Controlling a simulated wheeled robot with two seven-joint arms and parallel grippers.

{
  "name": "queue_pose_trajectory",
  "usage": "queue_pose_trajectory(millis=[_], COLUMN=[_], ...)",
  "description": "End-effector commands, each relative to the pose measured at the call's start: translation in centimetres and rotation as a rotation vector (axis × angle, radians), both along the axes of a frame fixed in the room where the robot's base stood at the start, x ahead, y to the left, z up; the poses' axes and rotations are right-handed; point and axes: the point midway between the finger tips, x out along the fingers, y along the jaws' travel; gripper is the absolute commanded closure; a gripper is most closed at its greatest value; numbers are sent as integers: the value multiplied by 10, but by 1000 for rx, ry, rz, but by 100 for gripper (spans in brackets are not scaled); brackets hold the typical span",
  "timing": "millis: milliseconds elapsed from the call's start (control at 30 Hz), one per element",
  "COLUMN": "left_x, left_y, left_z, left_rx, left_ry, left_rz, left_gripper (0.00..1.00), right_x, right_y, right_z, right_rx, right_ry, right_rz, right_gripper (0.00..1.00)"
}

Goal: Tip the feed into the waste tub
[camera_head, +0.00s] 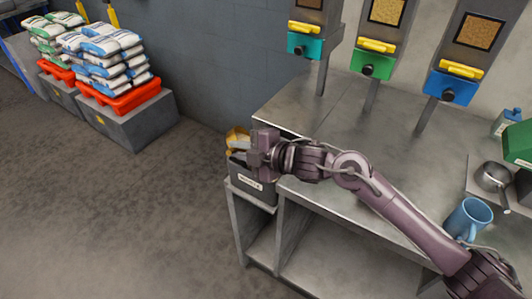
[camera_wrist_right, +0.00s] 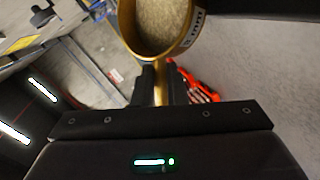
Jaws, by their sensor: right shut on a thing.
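My right gripper (camera_head: 246,150) is shut on the handle of a yellow-gold scoop (camera_head: 236,136). In the right wrist view the scoop's round cup (camera_wrist_right: 159,58) stands beyond the fingers, with tan grainy feed (camera_wrist_right: 163,22) inside it. The dark grey waste tub (camera_head: 252,187), with a white label, sits at the left end of the steel counter. In the head view the gripper and scoop are over the tub's area; the exact gap cannot be told. The tub's inside is hidden. My left gripper is out of view.
A blue mug (camera_head: 468,218) and a steel pan (camera_head: 492,177) are at the right. Sacks (camera_head: 108,50) lie stacked on a red pallet (camera_head: 125,97) at the far left.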

Motion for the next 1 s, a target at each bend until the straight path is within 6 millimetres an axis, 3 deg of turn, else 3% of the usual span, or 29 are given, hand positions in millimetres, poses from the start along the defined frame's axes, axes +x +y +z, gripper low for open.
queue_pose_trajectory(millis=[1000], left_x=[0], left_y=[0], left_z=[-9], left_rx=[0], left_ry=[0], left_rz=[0], left_gripper=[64], right_x=[1], right_y=[-9], right_z=[7], right_rx=[139], right_ry=[21], right_rz=[0], right_gripper=[100])
